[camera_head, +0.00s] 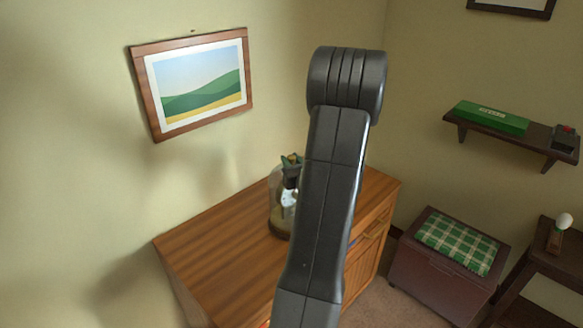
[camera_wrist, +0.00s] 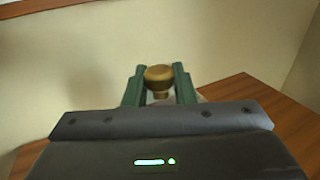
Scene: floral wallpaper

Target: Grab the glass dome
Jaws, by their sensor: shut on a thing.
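The glass dome (camera_head: 274,205) stands on the wooden cabinet, with a dark round base under it and something pale inside. My arm hides its right part in the head view. My gripper (camera_head: 291,160) is at the top of the dome. In the wrist view the green fingers of my gripper (camera_wrist: 158,80) are shut on the dome's brass-coloured knob (camera_wrist: 158,74), one finger on each side. The glass below the knob is mostly hidden by the gripper body in that view.
The wooden cabinet (camera_head: 215,262) has clear top around the dome. A framed landscape picture (camera_head: 200,85) hangs on the wall behind. At right are a chest with a green checked cushion (camera_head: 457,243) and a wall shelf (camera_head: 535,147) holding a green box (camera_head: 491,117).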

